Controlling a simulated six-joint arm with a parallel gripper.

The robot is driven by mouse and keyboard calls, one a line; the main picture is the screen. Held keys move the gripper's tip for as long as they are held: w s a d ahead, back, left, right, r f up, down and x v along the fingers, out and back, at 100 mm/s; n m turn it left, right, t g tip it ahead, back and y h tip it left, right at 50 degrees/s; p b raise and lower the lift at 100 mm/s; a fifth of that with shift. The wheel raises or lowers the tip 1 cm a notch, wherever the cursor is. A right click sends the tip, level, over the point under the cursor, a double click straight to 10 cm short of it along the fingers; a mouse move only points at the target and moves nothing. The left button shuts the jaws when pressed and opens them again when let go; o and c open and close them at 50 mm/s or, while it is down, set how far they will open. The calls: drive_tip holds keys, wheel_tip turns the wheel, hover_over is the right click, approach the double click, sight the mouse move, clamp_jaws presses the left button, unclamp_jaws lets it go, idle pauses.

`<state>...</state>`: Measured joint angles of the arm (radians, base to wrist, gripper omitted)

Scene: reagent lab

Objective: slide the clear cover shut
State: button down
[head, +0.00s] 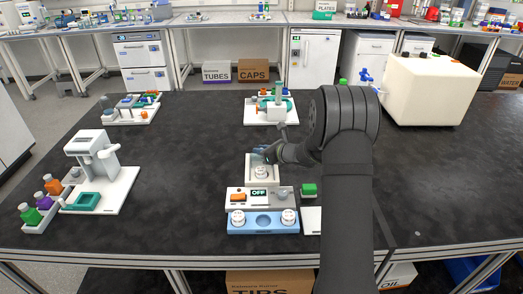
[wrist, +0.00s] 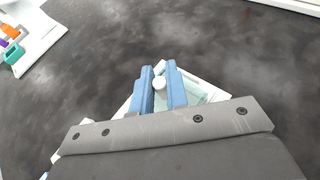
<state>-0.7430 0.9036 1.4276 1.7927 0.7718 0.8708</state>
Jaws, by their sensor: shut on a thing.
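The clear cover (wrist: 196,96) shows in the wrist view as a pale, see-through panel partly hidden behind my fingers. A small white round knob (wrist: 159,83) sits between the blue fingertips. My gripper (wrist: 160,75) is shut on this knob. In the head view my gripper (head: 261,151) reaches from the right to the far end of a small white device (head: 249,181). The device has an open-topped white box with a round white part (head: 262,172) inside. The cover is hard to make out in the head view, and how far it spans the box cannot be told.
In front of the box are an OFF display (head: 258,194), an orange switch (head: 238,197) and a blue tray (head: 263,229). A white bench instrument (head: 98,160) stands left. A large cream box (head: 430,90) stands back right.

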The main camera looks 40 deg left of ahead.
sight(262, 170)
drive_tip(key=s+d, duration=0.4)
drive_tip(key=s, duration=0.1)
drive_tip(key=shift+d, duration=0.4)
drive_tip(key=shift+d+f, duration=0.1)
drive_tip(key=c, duration=1.4)
unclamp_jaws()
drive_tip(key=shift+c, duration=0.2)
drive_tip(key=v, duration=1.7)
drive_tip(key=shift+d, duration=0.25)
drive_tip(key=shift+a, duration=0.1)
